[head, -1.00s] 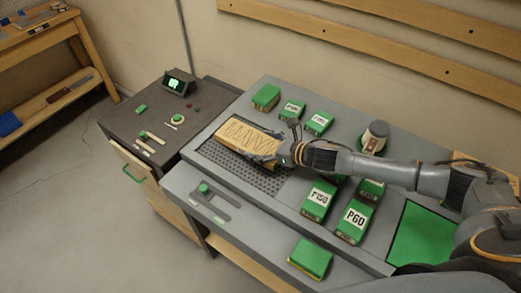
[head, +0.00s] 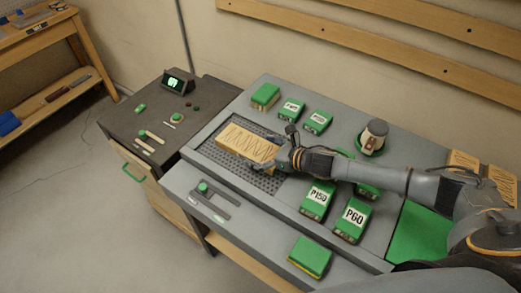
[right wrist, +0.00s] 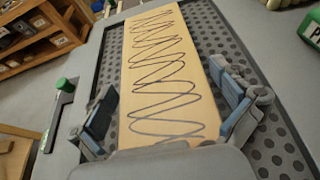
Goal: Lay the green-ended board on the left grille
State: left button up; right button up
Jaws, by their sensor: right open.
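A pale wooden board (head: 240,142) with a dark zigzag scribble lies on the perforated left grille (head: 208,150), seemingly flat. It also shows in the right wrist view (right wrist: 165,70), with the grille's holes (right wrist: 215,45) around it. No green end is visible on it; its near end is hidden by my gripper. My right gripper (head: 281,153) is at the board's right end. In the right wrist view its fingers (right wrist: 165,108) stand open on either side of the board, with gaps visible. My left gripper is not in view.
Green-topped blocks stand behind the grille (head: 265,96), and blocks marked P150 (head: 317,196) and P60 (head: 354,216) stand to its right. A round tool (head: 374,134) stands behind my arm. Scribbled boards (head: 464,160) lie at far right by a green mat (head: 420,238).

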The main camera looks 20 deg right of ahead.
jog(key=shift+r, duration=0.15)
jog(key=b+v, duration=0.2)
jog(key=v, duration=0.9)
jog(key=shift+s+d+r, duration=0.15)
jog(key=shift+s+d, duration=0.15)
jog(key=shift+s, duration=0.1)
